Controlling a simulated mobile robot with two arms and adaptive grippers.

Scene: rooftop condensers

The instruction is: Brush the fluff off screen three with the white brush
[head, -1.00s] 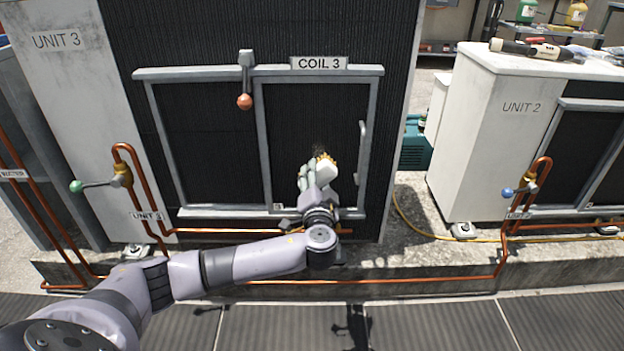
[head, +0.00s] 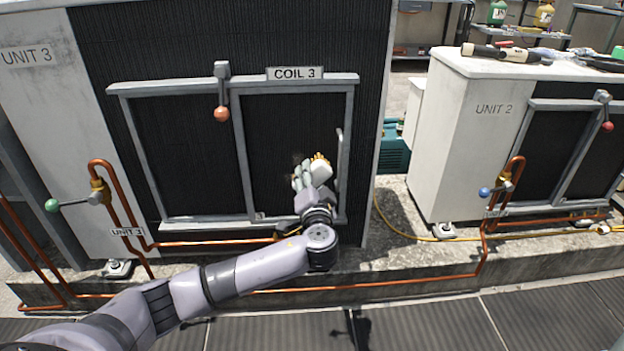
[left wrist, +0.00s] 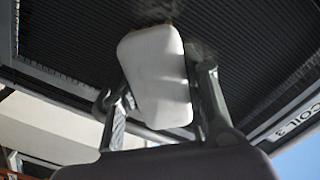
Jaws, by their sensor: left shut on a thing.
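Screen three (head: 270,125) is a dark, finely ribbed panel in a grey frame under the COIL 3 sign (head: 295,74). My left gripper (head: 308,174) is in front of its lower right part, close to the upright handle (head: 339,160). It is shut on the white brush (head: 321,168), whose yellowish bristles point up and towards the screen. The brush's pale block (left wrist: 158,75) fills the gap between the fingers in the left wrist view. I cannot tell whether the bristles touch the screen. My right gripper is out of view.
A lever with an orange knob (head: 221,113) hangs on the frame, left of the screen. Copper pipes (head: 390,284) run low along the concrete kerb. Unit 2 (head: 470,140) stands at the right with tools on top. A teal crate (head: 394,155) sits between the units.

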